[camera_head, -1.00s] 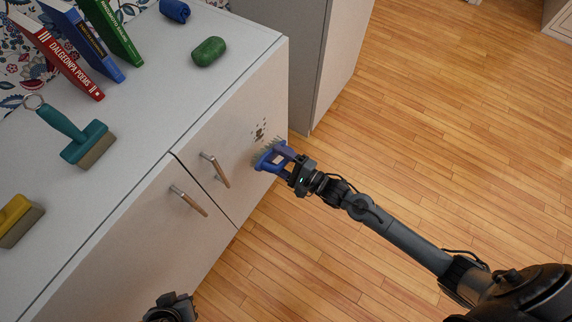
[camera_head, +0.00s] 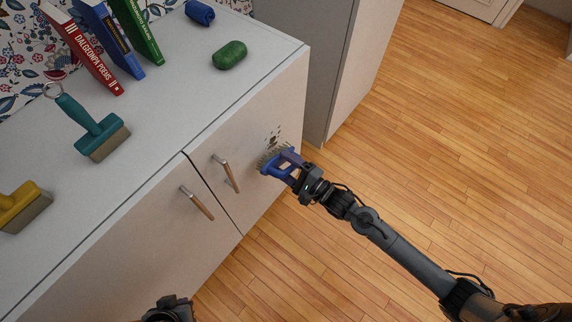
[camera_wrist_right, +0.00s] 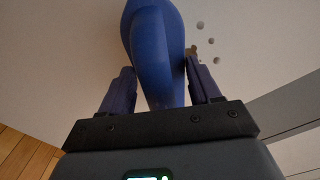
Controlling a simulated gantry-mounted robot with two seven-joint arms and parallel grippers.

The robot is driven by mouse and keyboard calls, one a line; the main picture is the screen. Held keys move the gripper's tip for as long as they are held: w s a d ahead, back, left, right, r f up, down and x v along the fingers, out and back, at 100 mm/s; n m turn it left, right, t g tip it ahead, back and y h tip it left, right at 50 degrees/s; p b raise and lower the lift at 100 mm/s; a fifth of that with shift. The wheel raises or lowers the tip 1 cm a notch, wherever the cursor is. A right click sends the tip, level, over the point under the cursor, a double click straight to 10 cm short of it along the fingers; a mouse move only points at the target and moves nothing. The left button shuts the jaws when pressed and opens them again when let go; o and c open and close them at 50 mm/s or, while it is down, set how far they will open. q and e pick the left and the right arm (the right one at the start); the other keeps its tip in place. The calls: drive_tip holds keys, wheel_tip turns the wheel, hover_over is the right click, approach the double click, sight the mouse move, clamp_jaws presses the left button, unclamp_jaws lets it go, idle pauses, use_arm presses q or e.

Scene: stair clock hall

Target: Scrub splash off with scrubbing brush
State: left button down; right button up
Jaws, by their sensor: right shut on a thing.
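The splash (camera_head: 276,135) is a cluster of small dark grey spots on the light cabinet door, right of its handle. It also shows in the right wrist view as a few spots (camera_wrist_right: 213,41). My right gripper (camera_head: 300,172) is shut on the blue scrubbing brush (camera_head: 279,163), whose bristles face the door just below the spots. I cannot tell if the bristles touch the door. In the right wrist view the blue brush (camera_wrist_right: 157,50) stands between the two fingers. Part of my left arm shows at the bottom edge; its fingers are not visible.
On the cabinet top (camera_head: 165,105) are a teal brush (camera_head: 96,128), a yellow brush (camera_head: 22,207), a green object (camera_head: 229,55), a blue roll (camera_head: 200,12) and several books (camera_head: 92,57). Two handles (camera_head: 226,174) stick out from the doors. Open wooden floor (camera_head: 440,130) lies to the right.

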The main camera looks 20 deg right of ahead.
drive_tip(key=shift+w+a, duration=0.15)
drive_tip(key=shift+w, duration=0.2)
drive_tip(key=shift+w+a, duration=0.3)
drive_tip(key=shift+w, duration=0.2)
idle(0.3)
